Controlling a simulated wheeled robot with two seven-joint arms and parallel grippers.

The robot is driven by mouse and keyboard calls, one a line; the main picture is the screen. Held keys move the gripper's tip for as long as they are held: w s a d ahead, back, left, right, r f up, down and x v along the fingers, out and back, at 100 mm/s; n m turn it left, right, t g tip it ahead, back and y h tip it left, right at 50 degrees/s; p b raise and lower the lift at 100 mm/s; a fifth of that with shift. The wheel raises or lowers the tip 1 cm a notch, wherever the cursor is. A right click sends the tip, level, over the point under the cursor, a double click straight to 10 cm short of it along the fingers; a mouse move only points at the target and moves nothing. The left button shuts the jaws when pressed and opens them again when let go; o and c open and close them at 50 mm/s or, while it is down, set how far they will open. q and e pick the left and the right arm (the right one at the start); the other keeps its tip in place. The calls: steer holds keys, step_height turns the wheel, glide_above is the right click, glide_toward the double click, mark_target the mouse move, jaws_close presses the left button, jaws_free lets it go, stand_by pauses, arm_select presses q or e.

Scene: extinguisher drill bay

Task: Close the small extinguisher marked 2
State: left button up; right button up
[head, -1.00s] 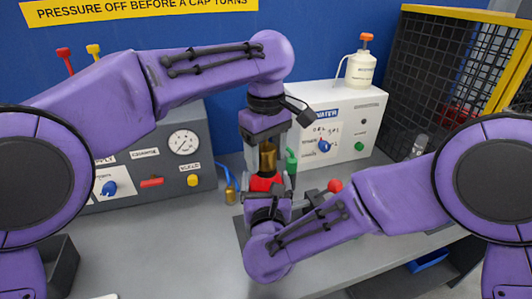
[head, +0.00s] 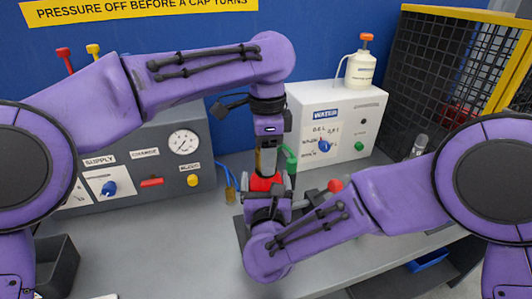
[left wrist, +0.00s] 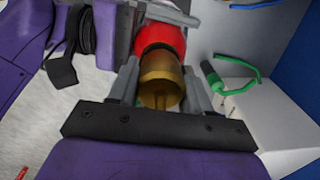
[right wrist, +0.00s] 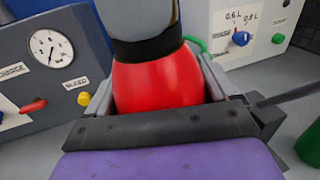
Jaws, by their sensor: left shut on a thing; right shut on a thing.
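The small red extinguisher (head: 258,183) stands upright at the middle of the bench; its red shoulder fills the middle of the right wrist view (right wrist: 155,82). No number 2 shows on it. A brass cap (left wrist: 160,78) sits at its top, in line with the red body. My left gripper (head: 267,162) comes from above and is shut on the brass cap, one finger on each side. My right gripper (right wrist: 155,98) is shut on the red body from the near side, below the cap. In the head view my right wrist hides the lower body.
A grey panel with a gauge (head: 184,141) and knobs stands at left. A white water box (head: 345,125) stands behind at right, with a white bottle (head: 359,70) on it. A green nozzle (head: 290,160) is close beside the left gripper.

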arm_select(q)
steer(key=m, duration=0.3)
steer(key=shift+s+m, duration=0.1)
steer(key=shift+m, duration=0.3)
steer(key=m, duration=0.5)
steer(key=shift+m, duration=0.3)
steer(key=o, duration=1.2)
steer(key=shift+o, duration=0.2)
step_height(320, 180, up, 12)
steer(key=shift+f, duration=0.1)
